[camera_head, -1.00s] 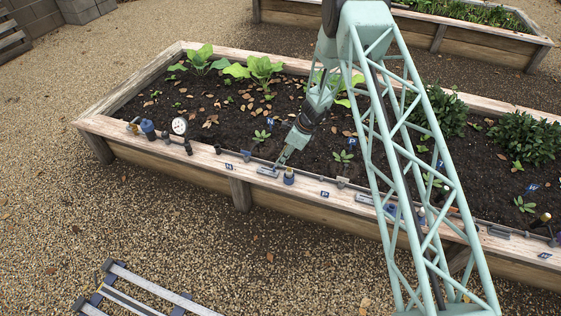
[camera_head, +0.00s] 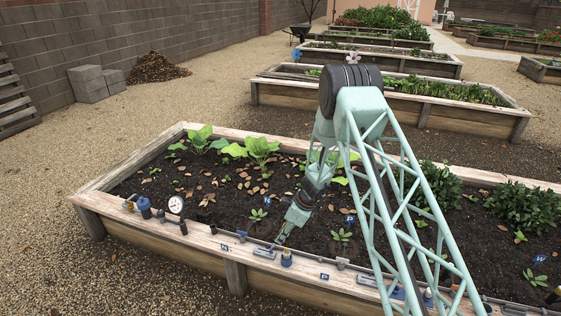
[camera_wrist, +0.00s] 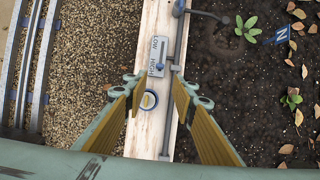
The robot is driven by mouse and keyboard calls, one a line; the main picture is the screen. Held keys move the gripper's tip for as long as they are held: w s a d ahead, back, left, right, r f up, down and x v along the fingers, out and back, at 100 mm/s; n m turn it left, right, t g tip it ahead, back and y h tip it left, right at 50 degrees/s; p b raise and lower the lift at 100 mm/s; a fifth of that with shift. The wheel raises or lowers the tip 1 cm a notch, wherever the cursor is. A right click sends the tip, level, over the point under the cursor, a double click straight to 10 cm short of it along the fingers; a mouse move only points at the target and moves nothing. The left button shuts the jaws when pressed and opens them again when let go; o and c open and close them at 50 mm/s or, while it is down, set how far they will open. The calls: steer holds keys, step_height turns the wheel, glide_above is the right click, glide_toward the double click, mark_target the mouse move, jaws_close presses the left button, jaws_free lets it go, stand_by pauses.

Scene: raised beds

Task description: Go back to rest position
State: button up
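My gripper (camera_head: 281,240) hangs from my pale green arm just above the front plank of the near raised bed (camera_head: 232,262). In the wrist view its two yellow-lined fingers (camera_wrist: 155,88) are spread apart with nothing held between them. A blue-ringed round fitting (camera_wrist: 149,100) shows on the plank below and between the fingers. It also shows in the head view as a small blue-based post (camera_head: 286,258). A grey plate marked LOW and HIGH (camera_wrist: 157,57) lies just beyond it.
A pressure gauge (camera_head: 176,205) and several small blue fittings stand along the plank, with a dark pipe (camera_wrist: 180,55) beside them. Leafy plants (camera_head: 262,148) and blue letter markers stand in the soil. Open gravel (camera_head: 60,215) lies left of the bed.

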steer(key=shift+r, duration=0.1)
steer(key=s+d+r+n, duration=0.2)
steer(key=s+r+n, duration=0.3)
steer(key=r, duration=1.1)
steer(key=s+d+r+n, duration=0.15)
steer(key=s+r, duration=0.45)
steer(key=r, duration=0.9)
steer(key=s+d+r+n, duration=0.1)
steer(key=s+r+n, duration=0.4)
steer(key=r, duration=1.1)
steer(key=s+d+r+n+t+h, duration=0.1)
steer(key=s+d+r+n, duration=0.2)
steer(key=s+r, duration=0.6)
steer(key=s+d+r+n+h, duration=0.15)
steer(key=s+d+r, duration=0.3)
steer(key=s, duration=0.75)
steer(key=s+d+r+n+h, duration=0.1)
steer(key=s+d+n, duration=0.2)
steer(key=s, duration=0.9)
steer(key=s+d+r+n+t, duration=0.1)
steer(key=s+d+n, duration=0.2)
steer(key=s, duration=0.9)
steer(key=shift+s+d+r+h, duration=0.25)
steer(key=shift+d+h, duration=0.1)
steer(key=shift+d, duration=0.35)
